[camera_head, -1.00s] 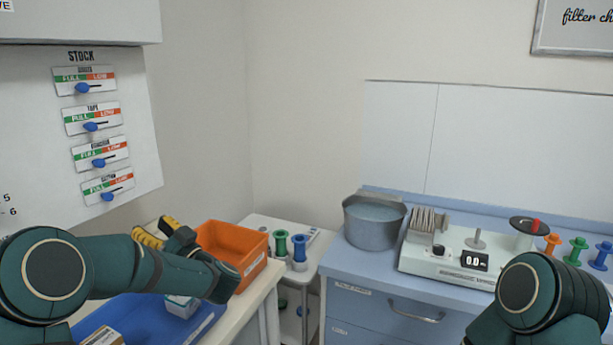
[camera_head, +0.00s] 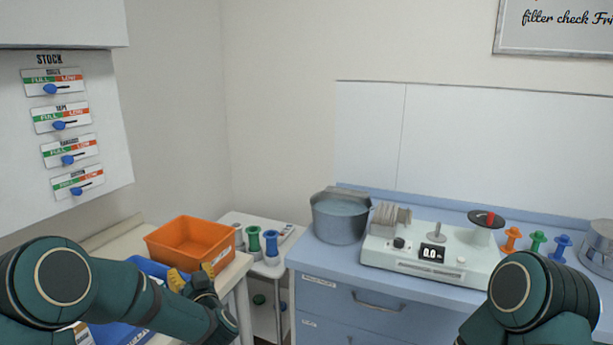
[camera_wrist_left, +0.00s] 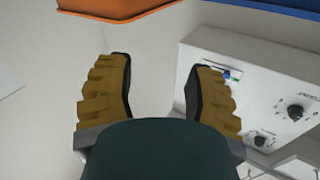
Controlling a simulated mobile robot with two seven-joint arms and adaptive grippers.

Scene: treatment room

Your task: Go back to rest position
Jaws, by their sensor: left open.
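My left gripper (camera_head: 193,276) is in front of the orange bin in the head view, partly hidden by its own wrist. In the left wrist view its two yellow padded fingers (camera_wrist_left: 160,85) are wide apart with nothing between them. My right arm (camera_head: 535,300) shows only as a bent green link at the lower right. Its gripper is out of view.
The orange bin (camera_head: 190,241) and a blue tray (camera_head: 147,267) are on the left table, close to my left arm. A trolley (camera_head: 264,268) holds coloured spools. A metal pot (camera_head: 340,215) and a white device (camera_head: 431,255) stand on the blue cabinet.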

